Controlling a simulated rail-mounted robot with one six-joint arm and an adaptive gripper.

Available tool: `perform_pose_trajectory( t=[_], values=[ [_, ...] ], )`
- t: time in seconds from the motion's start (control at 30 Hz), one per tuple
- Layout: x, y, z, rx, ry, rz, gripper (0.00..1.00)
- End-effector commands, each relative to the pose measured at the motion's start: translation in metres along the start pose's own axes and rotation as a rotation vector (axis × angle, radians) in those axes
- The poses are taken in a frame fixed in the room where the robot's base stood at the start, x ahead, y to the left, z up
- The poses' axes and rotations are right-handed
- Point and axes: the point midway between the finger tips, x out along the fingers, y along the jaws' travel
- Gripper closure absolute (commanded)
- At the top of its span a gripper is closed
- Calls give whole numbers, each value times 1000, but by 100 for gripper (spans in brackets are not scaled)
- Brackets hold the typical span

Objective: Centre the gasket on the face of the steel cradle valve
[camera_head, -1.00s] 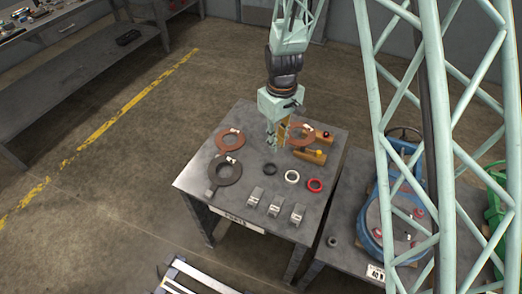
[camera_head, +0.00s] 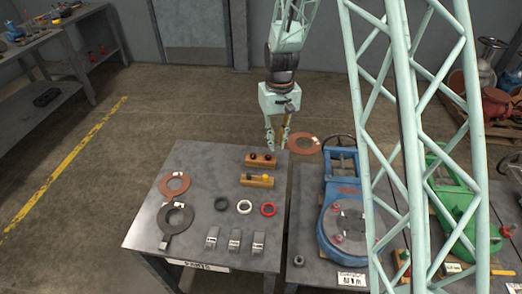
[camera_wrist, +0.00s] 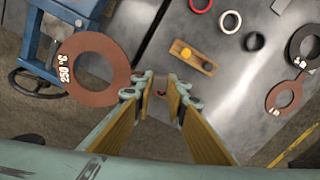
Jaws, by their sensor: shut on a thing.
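My gripper (camera_head: 277,147) is shut on the edge of a flat red-brown ring gasket (camera_head: 304,144). The gasket hangs to the right of the fingers in the head view, above the gap between the tables. In the wrist view the gasket (camera_wrist: 116,52) carries white figures and lies left of my fingertips (camera_wrist: 161,92). A blue valve (camera_head: 327,238) stands on the right table, its round flange face up, with grey and red on it. A green valve (camera_head: 468,215) stands further right, partly behind my lattice column. I cannot tell which is the steel cradle valve.
The left table (camera_head: 150,228) holds another red-brown ring (camera_head: 163,189), a dark gasket with a tab (camera_head: 165,222), small rings, grey blocks and two wooden holders (camera_head: 257,181). The blue valve's handwheel (camera_wrist: 35,82) shows in the wrist view. A red valve (camera_head: 497,104) stands at the back right.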

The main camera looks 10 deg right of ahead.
Motion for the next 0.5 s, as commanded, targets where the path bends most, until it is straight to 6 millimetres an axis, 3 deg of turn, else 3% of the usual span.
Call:
perform_pose_trajectory(
  t=[0.2,0.5],
  values=[
    [-7,24,-2,73,1,0,100],
    [-8,28,-2,88,0,0,100]
  ],
)
